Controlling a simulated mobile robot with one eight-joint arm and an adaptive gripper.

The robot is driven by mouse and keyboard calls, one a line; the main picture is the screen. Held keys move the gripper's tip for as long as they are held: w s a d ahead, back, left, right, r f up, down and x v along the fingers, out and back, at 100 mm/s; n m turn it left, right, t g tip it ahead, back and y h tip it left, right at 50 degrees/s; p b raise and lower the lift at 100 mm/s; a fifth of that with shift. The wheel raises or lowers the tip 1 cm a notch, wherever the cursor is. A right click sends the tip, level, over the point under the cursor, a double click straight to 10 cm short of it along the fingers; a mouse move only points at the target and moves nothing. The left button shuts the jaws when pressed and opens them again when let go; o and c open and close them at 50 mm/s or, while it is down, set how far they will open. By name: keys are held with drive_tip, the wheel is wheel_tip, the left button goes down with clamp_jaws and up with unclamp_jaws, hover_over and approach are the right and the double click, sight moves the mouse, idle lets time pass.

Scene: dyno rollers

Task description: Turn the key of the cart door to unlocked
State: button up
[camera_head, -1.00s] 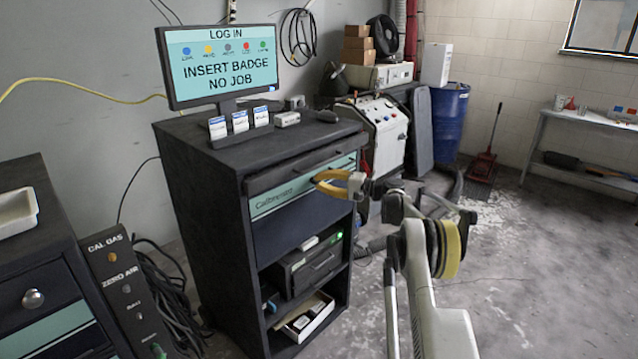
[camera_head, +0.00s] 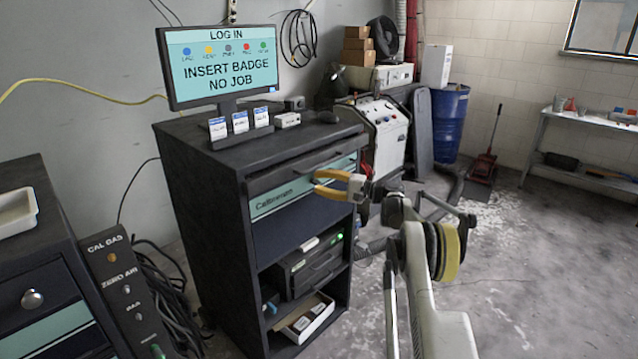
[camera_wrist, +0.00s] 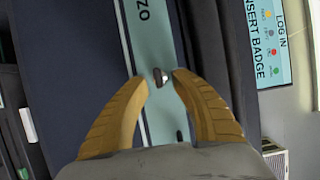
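The cart (camera_head: 215,215) is a dark cabinet with a teal strip (camera_head: 290,193) across its front and a dark blue panel (camera_head: 300,226) below. In the wrist view a small metal piece, apparently the key (camera_wrist: 160,77), sticks out from the teal strip (camera_wrist: 155,45). My gripper (camera_head: 316,181) has yellow fingers and is at the right part of the strip. In the wrist view its fingertips (camera_wrist: 161,83) are apart on either side of the key, with gaps visible. The key is too small to make out in the head view.
A login monitor (camera_head: 220,65) and several small cards stand on the cart top. An open shelf below holds a device (camera_head: 312,267) with a green light. A dark cabinet (camera_head: 30,240) stands at left.

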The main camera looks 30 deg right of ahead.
drive_tip(key=v, duration=1.2)
drive_tip(key=shift+d+f, duration=0.1)
drive_tip(key=shift+d, duration=0.05)
